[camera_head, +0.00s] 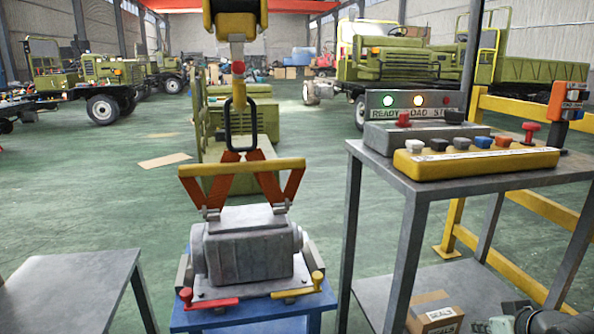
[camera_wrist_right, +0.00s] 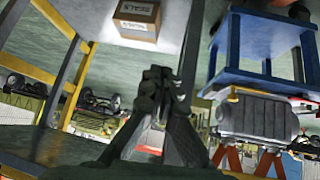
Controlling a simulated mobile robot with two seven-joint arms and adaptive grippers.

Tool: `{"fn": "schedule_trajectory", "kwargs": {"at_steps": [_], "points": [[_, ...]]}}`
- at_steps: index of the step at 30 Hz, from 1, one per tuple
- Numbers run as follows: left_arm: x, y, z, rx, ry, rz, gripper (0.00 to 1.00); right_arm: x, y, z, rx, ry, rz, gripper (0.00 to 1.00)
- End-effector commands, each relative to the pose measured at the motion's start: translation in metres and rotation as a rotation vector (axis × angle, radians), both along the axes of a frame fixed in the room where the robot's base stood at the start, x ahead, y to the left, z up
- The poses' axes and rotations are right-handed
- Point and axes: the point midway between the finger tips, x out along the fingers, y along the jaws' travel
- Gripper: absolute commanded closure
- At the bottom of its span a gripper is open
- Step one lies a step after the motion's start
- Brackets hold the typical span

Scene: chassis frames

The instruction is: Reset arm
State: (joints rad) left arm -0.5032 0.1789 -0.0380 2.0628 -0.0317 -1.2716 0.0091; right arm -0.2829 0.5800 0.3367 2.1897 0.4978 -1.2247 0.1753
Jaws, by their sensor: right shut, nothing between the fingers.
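My right gripper (camera_wrist_right: 158,82) is shut and empty in the right wrist view, its dark fingers together. In the head view only part of my right arm and gripper (camera_head: 530,319) shows at the bottom right corner, beside the lower shelf of the grey metal table. The right wrist view is upside down, with the box and shelf at its top. My left gripper is not in view.
A grey metal block (camera_head: 245,250) sits on a blue stand (camera_head: 250,322) beneath orange hoist tongs (camera_head: 240,175). The grey table (camera_head: 450,185) bears a yellow button box (camera_head: 475,163). A cardboard box (camera_head: 435,312) lies on its shelf. A side table (camera_head: 75,285) stands left.

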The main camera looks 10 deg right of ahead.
Motion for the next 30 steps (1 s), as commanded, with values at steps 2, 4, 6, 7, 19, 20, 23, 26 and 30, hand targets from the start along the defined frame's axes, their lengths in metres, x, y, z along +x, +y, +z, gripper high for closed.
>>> {"fn": "schedule_trajectory", "kwargs": {"at_steps": [2,4,6,7,19,20,23,26,30], "points": [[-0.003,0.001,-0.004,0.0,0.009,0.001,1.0,-0.025,0.02,-0.06,-0.005,0.107,0.005,1.0],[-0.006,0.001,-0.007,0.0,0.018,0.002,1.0,-0.049,0.039,-0.105,-0.021,0.193,0.018,1.0],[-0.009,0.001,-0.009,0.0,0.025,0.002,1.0,-0.075,0.062,-0.144,-0.036,0.273,0.04,1.0],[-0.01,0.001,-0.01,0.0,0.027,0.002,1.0,-0.086,0.071,-0.159,-0.043,0.306,0.051,1.0],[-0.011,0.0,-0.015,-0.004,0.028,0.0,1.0,-0.168,0.151,-0.242,-0.102,0.512,0.158,1.0],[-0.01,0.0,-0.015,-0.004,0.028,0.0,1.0,-0.168,0.152,-0.242,-0.102,0.513,0.159,1.0],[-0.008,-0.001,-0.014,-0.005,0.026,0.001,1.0,-0.168,0.151,-0.242,-0.103,0.513,0.159,1.0],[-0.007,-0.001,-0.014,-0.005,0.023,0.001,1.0,-0.168,0.151,-0.242,-0.102,0.513,0.159,1.0],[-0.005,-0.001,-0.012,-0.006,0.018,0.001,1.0,-0.168,0.151,-0.242,-0.102,0.512,0.159,1.0]]}}
